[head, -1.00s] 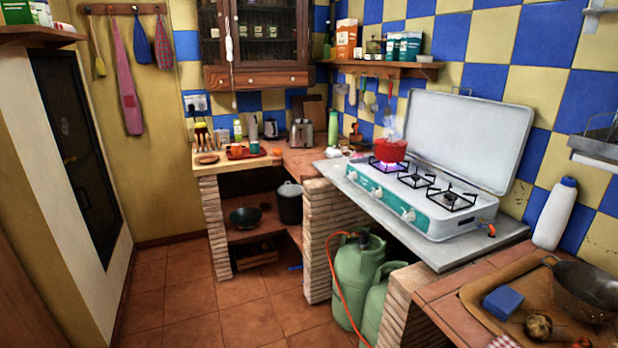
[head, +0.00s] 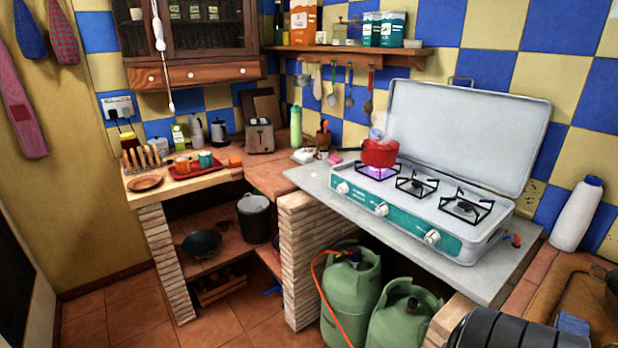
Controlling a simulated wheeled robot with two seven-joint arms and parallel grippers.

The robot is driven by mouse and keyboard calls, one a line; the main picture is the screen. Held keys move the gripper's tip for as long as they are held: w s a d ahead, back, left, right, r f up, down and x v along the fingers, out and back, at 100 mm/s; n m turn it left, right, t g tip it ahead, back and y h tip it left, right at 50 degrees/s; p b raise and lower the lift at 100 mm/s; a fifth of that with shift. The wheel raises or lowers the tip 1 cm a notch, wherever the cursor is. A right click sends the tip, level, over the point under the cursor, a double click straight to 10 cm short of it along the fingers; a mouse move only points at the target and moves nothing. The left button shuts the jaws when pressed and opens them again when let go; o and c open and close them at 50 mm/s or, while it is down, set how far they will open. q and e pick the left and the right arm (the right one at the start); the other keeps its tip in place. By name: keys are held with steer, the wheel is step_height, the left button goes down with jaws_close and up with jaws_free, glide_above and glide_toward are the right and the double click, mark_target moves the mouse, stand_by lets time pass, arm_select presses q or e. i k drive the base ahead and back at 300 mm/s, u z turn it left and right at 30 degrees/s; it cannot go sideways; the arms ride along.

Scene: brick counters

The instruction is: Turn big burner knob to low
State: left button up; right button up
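A white camping stove (head: 408,203) with a green front panel and a raised lid stands on the grey counter. Three white knobs sit on its front: left (head: 343,188), middle (head: 381,209) and right (head: 432,237). A red pot (head: 380,153) steams on the left burner, with a purple-blue flame under it. The other two burners show no flame. Which knob serves the big burner is not clear from labels. A dark arm part of mine shows at the bottom right edge; neither gripper is in view.
Green gas bottles (head: 351,286) with an orange hose stand below the counter. A white bottle (head: 577,214) stands right of the stove. A brick pillar (head: 303,262) supports the counter's left end. A wooden shelf (head: 350,57) with utensils hangs above. Tiled floor is open at lower left.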

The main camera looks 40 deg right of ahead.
mark_target(345, 187)
steer(key=i, duration=3.5)
steer(key=z, duration=2.6)
